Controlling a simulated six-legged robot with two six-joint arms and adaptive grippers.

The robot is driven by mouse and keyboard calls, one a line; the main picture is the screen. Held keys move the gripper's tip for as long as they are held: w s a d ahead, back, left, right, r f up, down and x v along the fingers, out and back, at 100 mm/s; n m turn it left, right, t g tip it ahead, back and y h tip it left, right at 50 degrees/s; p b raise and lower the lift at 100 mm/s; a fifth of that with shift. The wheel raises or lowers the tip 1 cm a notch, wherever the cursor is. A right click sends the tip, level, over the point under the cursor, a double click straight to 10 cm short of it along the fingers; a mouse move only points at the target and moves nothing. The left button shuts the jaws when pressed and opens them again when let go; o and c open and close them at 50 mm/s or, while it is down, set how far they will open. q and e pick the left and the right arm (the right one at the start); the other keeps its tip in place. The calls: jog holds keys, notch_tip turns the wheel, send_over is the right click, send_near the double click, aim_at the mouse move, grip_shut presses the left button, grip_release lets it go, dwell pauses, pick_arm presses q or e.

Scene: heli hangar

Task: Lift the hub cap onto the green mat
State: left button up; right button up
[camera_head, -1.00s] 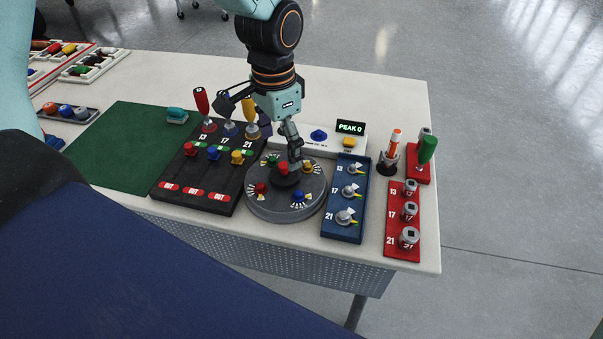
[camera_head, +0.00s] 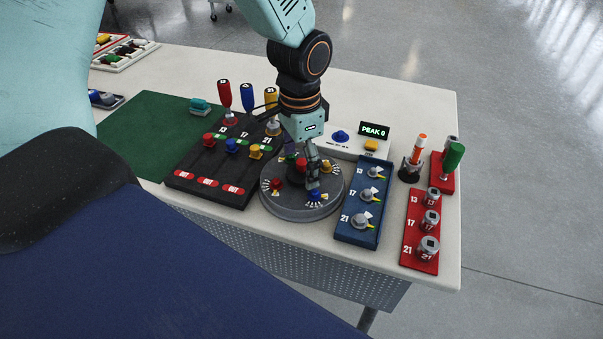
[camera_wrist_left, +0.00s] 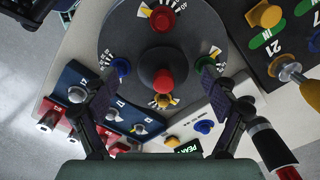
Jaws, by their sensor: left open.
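The hub cap is a dark round cap with a red knob (camera_head: 300,164) at the centre of a grey round turntable (camera_head: 302,208). In the wrist view the hub cap (camera_wrist_left: 163,80) sits between my spread fingers, apart from both. My left gripper (camera_head: 303,172) is open low over the turntable, and one finger partly covers the cap in the head view. In the wrist view the left gripper (camera_wrist_left: 164,70) has its fingertips near a blue knob and a green knob on the rim. The green mat (camera_head: 150,140) lies bare at the left. My right gripper is not in view.
Right of the turntable are a blue panel (camera_head: 358,225) and a red socket rack (camera_head: 420,245). A PEAK 0 display (camera_head: 375,130) is behind. A teal block (camera_head: 200,105) lies at the mat's edge.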

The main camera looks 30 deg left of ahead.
pick_arm(q)
jog(key=shift+w+f, duration=0.35)
jog(key=shift+w, duration=0.1)
jog(key=shift+c, duration=0.3)
jog(key=shift+s+r, duration=0.2)
jog(key=shift+s, duration=0.1)
jog(key=c, duration=0.4)
jog(key=shift+w+f, duration=0.1)
jog(key=c, duration=0.5)
jog(key=shift+d, duration=0.15)
jog(key=c, duration=0.7)
jog(key=shift+s, duration=0.2)
grip_shut()
